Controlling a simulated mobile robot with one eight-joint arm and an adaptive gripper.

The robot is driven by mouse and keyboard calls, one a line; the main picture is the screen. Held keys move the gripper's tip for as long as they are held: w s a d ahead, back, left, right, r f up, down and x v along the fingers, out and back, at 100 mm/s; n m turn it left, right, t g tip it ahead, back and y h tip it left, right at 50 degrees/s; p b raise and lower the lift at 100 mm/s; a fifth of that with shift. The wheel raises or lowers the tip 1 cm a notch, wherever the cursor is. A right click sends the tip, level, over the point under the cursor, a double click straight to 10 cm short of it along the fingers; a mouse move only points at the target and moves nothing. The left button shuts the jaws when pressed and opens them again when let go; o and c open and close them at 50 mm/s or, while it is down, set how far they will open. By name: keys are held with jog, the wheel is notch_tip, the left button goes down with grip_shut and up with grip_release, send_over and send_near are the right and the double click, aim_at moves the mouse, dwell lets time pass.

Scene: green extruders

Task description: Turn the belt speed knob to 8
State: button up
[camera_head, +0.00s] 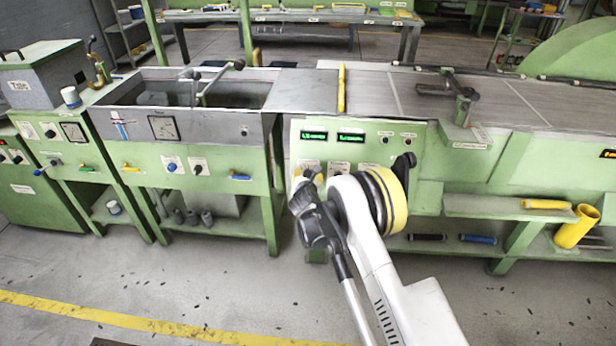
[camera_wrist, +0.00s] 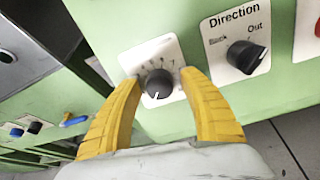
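The knob between my fingers is a dark round knob (camera_wrist: 159,84) on a white dial plate (camera_wrist: 135,60) with small numbers. A light mark on the knob points toward the bottom of the picture; the numbers are too small to read surely. My gripper (camera_wrist: 163,77) has its two yellow fingers on either side of the knob, with a gap visible on each side. In the head view my gripper (camera_head: 307,172) is at the lower left of the green control panel (camera_head: 375,138), and my arm hides this knob there.
A Direction knob (camera_wrist: 246,57), with an "Out" label, sits right of my fingers. A red part (camera_wrist: 317,28) shows at the right edge. Two green-lit displays (camera_head: 314,135) sit above on the panel. A water tank (camera_head: 190,115) stands to the left; clear floor lies in front.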

grip_shut()
